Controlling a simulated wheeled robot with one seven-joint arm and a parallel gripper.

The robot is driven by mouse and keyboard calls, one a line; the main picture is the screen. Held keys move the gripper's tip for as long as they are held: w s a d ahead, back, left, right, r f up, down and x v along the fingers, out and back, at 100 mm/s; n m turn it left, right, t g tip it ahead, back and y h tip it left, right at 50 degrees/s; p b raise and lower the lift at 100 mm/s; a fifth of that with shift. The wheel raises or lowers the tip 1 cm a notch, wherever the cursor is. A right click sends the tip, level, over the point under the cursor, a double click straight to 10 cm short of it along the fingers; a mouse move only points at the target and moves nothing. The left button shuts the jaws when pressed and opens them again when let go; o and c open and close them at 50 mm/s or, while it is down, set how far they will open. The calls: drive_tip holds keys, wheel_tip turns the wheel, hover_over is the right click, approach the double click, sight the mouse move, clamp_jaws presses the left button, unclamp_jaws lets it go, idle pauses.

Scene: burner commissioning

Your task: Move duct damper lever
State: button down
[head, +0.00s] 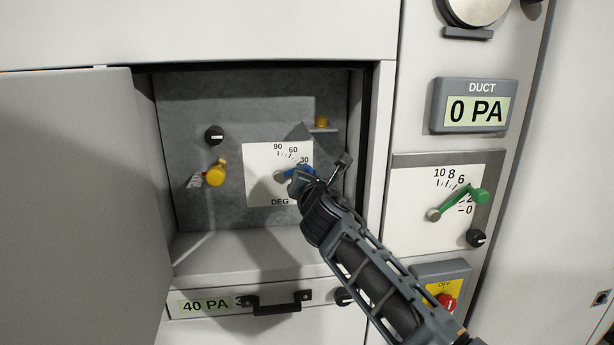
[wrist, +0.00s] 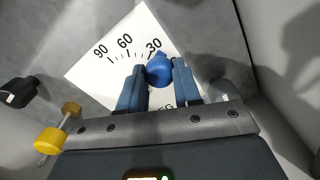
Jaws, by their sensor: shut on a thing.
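A blue lever (head: 288,173) sits on a white DEG dial plate (head: 260,190) inside the open cabinet. It points right, near or a little below the 30 mark. My gripper (head: 299,178) is shut on its outer end. In the wrist view the blue knob (wrist: 159,69) lies between my two fingers (wrist: 157,86), just under the 30. Part of the plate and its lower marks are hidden by my gripper. A green lever (head: 461,203) on a 0–10 scale stands on the right panel, below the DUCT display (head: 475,106) reading 0 PA. It points near the 4 position.
The cabinet door (head: 75,190) is open at left. A yellow valve knob (head: 215,175) and a black knob (head: 214,135) are left of the dial, and a yellow cap (head: 321,123) is above right. A drawer handle (head: 275,302) with a 40 PA label is below.

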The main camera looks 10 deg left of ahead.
drive_tip(key=c, duration=0.8)
unclamp_jaws()
drive_tip(key=shift+s, duration=0.1)
drive_tip(key=v, duration=0.7)
drive_tip(key=shift+s+d+p, duration=0.15)
drive_tip(key=shift+s+p, duration=0.2)
